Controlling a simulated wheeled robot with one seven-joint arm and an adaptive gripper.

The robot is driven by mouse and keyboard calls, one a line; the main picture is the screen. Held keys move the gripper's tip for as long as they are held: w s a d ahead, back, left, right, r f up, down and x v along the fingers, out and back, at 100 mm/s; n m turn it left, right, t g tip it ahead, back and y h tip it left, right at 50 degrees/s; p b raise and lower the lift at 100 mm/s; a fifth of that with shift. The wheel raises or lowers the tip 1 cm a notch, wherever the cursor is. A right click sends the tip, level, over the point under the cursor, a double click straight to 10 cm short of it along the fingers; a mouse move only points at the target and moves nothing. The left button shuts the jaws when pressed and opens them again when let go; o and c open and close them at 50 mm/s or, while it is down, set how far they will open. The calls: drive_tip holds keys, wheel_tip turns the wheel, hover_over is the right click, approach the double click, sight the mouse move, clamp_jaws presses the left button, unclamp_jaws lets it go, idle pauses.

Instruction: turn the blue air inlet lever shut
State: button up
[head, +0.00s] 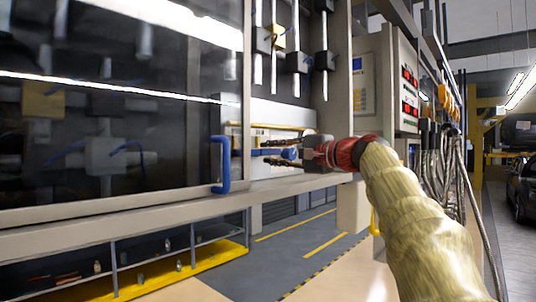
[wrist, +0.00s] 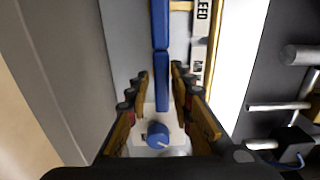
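The blue lever (wrist: 161,80) is a long narrow bar in the wrist view, running from the top edge down between my fingers. A round blue knob (wrist: 158,135) sits below its lower end on a pale mount. My gripper (wrist: 160,76) is open, with one finger on each side of the lever and a narrow gap visible at each side. In the head view my gripper (head: 268,151) reaches left into the opening beside the dark glass panel. Blue parts show at its fingers there, but I cannot tell which is the lever.
A blue handle (head: 222,165) stands on the edge of the dark glass panel (head: 110,110), just left of my gripper. A yellow-edged label (wrist: 200,35) is right of the lever. Metal rods (wrist: 280,106) stick out farther right. A frame rail (head: 150,215) runs below the opening.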

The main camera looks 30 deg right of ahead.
drive_tip(key=v, duration=1)
